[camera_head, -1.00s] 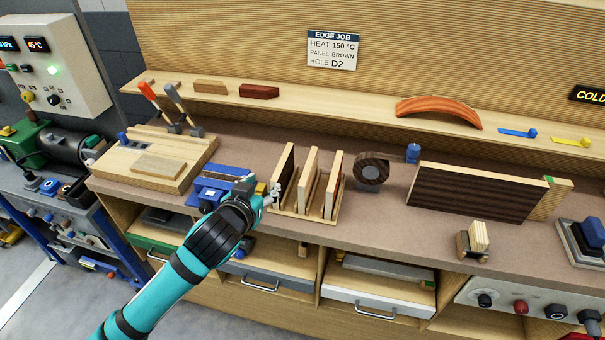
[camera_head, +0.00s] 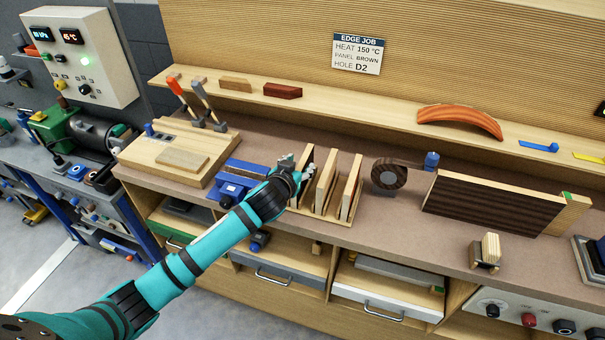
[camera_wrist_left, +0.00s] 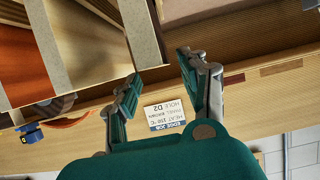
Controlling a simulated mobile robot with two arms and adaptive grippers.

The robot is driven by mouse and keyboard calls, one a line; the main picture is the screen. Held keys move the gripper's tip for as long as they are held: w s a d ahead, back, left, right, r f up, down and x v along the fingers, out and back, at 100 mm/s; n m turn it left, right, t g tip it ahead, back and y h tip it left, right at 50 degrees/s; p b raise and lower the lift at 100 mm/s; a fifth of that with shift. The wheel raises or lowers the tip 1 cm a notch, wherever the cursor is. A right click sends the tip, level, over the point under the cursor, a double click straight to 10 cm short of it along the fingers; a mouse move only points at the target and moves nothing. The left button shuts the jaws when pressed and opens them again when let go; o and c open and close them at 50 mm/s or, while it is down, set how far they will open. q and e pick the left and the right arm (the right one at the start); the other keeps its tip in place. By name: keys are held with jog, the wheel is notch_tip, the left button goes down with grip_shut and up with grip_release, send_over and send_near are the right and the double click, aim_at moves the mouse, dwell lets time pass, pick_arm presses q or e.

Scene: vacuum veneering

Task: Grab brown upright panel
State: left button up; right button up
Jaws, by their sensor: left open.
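A rack (camera_head: 318,213) on the bench holds three upright panels. The leftmost is the dark brown panel (camera_head: 306,163), standing with a pale edge; beside it are a pale middle panel (camera_head: 326,182) and a right panel with a reddish face (camera_head: 350,188). My left gripper (camera_head: 287,163) is at the left side of the brown panel, partly in front of it. In the left wrist view the open jaws (camera_wrist_left: 158,70) have the nearest panel's pale edge (camera_wrist_left: 147,35) between or just behind the fingertips; contact cannot be told. My right gripper is out of view.
A blue vise-like device (camera_head: 240,178) stands left of the rack, close under my arm. A round dark roll (camera_head: 389,174) and a wide dark board (camera_head: 490,203) stand to the right. The shelf (camera_head: 340,105) runs behind; a sign (camera_head: 358,54) reads PANEL BROWN, HOLE D2.

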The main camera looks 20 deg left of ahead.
aim_at(302, 163)
pick_arm(q)
jog(key=shift+p+x, duration=0.55)
jog(key=shift+x, duration=1.7)
jog(key=shift+s+a+f, duration=0.1)
jog(key=shift+s+a, duration=0.05)
grip_shut()
